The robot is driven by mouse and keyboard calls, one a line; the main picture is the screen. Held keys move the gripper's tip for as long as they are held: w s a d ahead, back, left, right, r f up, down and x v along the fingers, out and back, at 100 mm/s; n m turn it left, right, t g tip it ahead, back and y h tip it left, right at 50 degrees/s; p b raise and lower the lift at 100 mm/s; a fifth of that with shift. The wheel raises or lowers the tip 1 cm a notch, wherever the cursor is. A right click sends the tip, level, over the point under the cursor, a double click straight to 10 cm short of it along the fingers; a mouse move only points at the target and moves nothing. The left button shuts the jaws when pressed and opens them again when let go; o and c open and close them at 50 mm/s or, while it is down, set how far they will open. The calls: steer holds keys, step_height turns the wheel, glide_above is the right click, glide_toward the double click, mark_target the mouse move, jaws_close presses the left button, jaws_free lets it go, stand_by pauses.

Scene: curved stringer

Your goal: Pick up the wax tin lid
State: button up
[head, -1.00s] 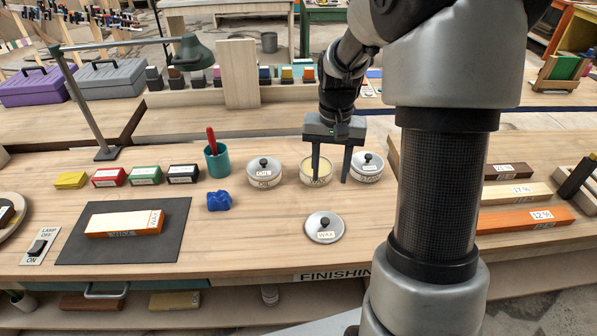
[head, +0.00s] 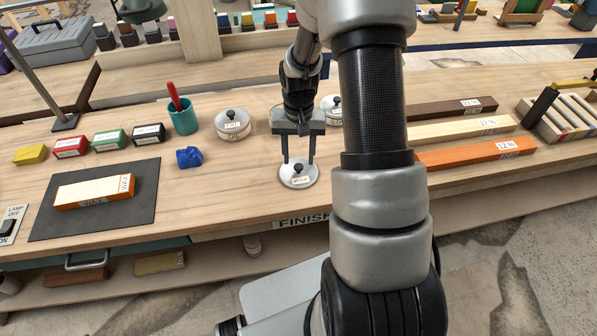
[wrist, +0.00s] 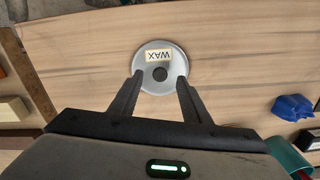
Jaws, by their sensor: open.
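The wax tin lid (head: 298,181) is a round grey metal disc with a dark knob and a WAX label. It lies flat on the wooden bench near its front edge, and it also shows in the wrist view (wrist: 173,79). My gripper (head: 298,162) is open above the lid, pointing down, with no object between its fingers. In the wrist view the fingertips (wrist: 160,77) appear on either side of the dark knob, over the lid's disc. I cannot tell how high they are above it. The open wax tin (head: 273,118) is mostly hidden behind my arm.
Two lidded tins (head: 232,124) (head: 330,109) stand behind, left and right of my arm. A blue lump (head: 189,157) and a teal cup (head: 183,117) are to the left. Wooden bars (head: 477,151) lie at the right. The bench around the lid is clear.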

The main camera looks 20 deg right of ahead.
mark_target(299, 166)
step_height(299, 166, down, 4)
steer(key=shift+w+r, duration=0.1)
steer(key=shift+r, duration=0.05)
jaws_close()
